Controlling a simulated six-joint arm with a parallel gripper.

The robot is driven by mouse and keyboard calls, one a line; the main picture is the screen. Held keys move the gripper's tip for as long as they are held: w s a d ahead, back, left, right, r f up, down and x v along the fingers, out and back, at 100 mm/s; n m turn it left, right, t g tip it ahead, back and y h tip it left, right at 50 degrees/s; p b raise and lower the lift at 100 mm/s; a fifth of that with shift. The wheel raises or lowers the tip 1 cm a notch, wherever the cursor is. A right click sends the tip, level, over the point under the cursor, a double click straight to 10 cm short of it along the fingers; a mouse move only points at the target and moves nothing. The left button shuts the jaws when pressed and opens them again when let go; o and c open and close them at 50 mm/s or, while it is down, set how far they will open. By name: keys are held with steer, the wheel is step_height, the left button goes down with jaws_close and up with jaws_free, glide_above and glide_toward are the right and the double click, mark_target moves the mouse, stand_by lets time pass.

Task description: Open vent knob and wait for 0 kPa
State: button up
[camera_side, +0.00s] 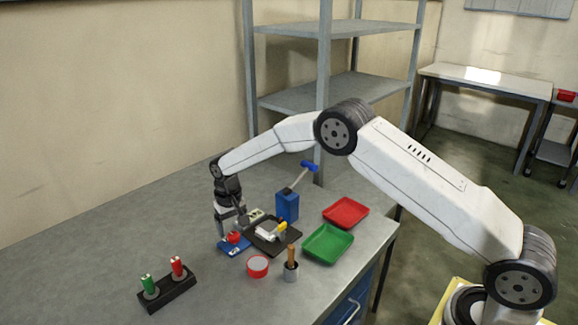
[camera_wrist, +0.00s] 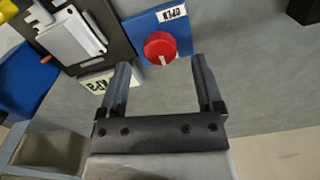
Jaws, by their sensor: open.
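No pressure reading is legible.
A black plate (camera_side: 258,246) with a white device stands beside the knob.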

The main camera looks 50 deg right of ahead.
mark_target(234, 238)
steer(key=shift+f, duration=1.45)
jaws_close()
